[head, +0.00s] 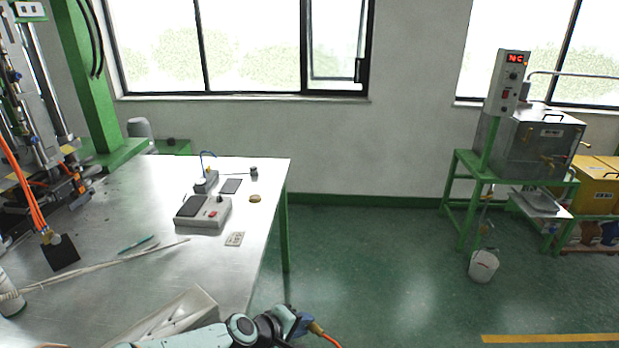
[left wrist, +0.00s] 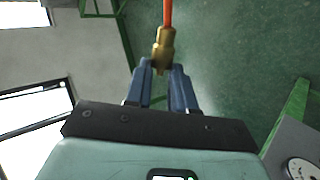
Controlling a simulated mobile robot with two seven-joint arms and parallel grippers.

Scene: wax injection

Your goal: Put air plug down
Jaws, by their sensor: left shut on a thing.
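The air plug is a brass fitting with an orange hose on its end. It shows in the left wrist view (left wrist: 164,50) between my blue fingertips, and at the bottom of the head view (head: 316,328). My left gripper (head: 303,323) is shut on it, as the left wrist view (left wrist: 163,70) also shows. In the head view the gripper is beyond the right edge of the metal table (head: 120,200), apart from the tabletop. The hose (head: 330,340) runs down out of the head view. My right gripper is not in view.
The table bears a white device with a dark plate (head: 204,212), a small card (head: 234,239) and a teal tool (head: 136,243). A machine stands at left. The green floor (head: 380,270) right of the table is clear.

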